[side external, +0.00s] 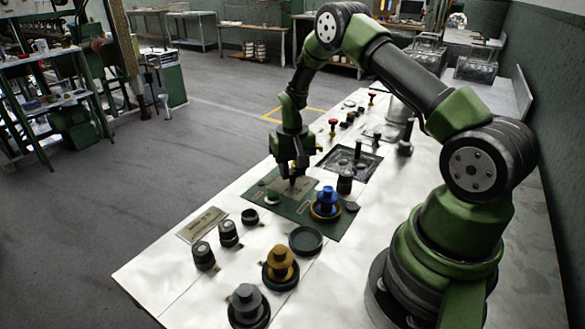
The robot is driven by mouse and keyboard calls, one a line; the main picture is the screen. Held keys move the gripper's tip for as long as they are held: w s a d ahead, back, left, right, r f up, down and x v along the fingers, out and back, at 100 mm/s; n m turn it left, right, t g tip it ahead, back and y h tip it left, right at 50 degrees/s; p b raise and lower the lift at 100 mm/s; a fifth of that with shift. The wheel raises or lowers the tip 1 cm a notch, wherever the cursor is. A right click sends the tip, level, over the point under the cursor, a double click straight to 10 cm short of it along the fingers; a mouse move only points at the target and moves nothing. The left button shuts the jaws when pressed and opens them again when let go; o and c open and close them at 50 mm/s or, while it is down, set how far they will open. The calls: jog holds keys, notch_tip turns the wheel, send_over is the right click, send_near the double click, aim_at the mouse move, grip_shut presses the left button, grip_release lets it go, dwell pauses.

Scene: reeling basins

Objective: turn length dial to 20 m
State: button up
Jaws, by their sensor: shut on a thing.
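My gripper (293,178) points down over the green panel (326,232) on the white bench. Its fingers are shut on a small dark part at the panel's far left portion, which looks like the length dial. The fingers hide most of that part, and I cannot read its marks or setting. A small pale-topped knob (272,198) sits on the panel just left of and nearer than the fingers.
A blue knob on a yellow ring (326,203) stands right of the gripper. Nearer are a yellow stepped knob (280,265), a grey one (247,302) and dark knobs (228,233). A dark recessed tray (350,162) and red-topped controls (333,126) lie beyond.

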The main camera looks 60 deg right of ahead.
aim_at(292, 171)
jog(key=shift+m, duration=0.3)
jog(key=o, duration=0.9)
jog(key=shift+r, duration=0.1)
notch_tip(292, 171, up, 9)
jog(key=shift+r, duration=0.45)
